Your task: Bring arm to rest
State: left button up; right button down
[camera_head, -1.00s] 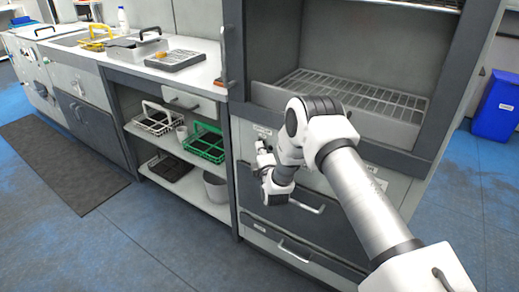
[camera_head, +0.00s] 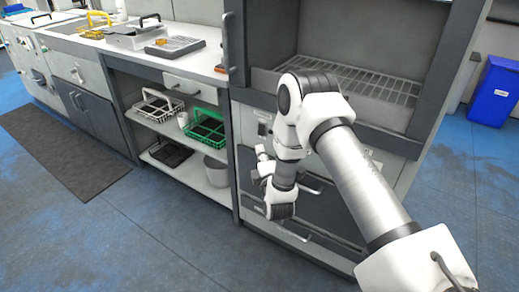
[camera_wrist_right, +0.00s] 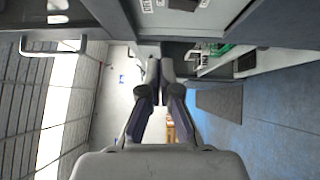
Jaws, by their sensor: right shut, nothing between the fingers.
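My right arm (camera_head: 365,180) reaches in from the lower right, white and silver with dark joint bands. Its elbow is bent in front of the grey cabinet, and the forearm hangs down. My right gripper (camera_head: 262,162) is small and partly hidden in the head view, beside the cabinet drawers. In the right wrist view its two dark fingers (camera_wrist_right: 156,72) meet at the tips with nothing held between them. My left gripper is in neither view.
The grey cabinet with drawers (camera_head: 318,205) and a wire rack (camera_head: 350,80) stands close behind my arm. Open shelves at left hold a green rack (camera_head: 207,128), a white rack (camera_head: 160,103) and a bin (camera_head: 216,170). A blue bin (camera_head: 495,90) stands far right.

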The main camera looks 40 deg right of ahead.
dwell(0.3)
jog(key=s+a+f+m+g+y+p, duration=0.1)
jog(key=s+a+f+g+y+p, duration=0.25)
jog(key=s+a+p, duration=0.35)
jog(key=s+a+f+g+y+p, duration=0.2)
jog(key=s+a+f+g+p, duration=0.15)
jog(key=s+a, duration=0.4)
jog(key=s+f+m+g+y, duration=0.1)
jog(key=s+m+g, duration=0.4)
jog(key=s, duration=0.6)
jog(key=s+a+f+m+g, duration=0.1)
jog(key=s+f+m+g, duration=0.1)
jog(key=s+m+g, duration=0.3)
jog(key=s+m+p, duration=0.1)
jog(key=s+m, duration=0.2)
jog(key=s, duration=0.3)
jog(key=shift+s+a+f+m+y, duration=0.3)
jog(key=shift+s+y, duration=0.05)
jog(key=shift+s, duration=0.05)
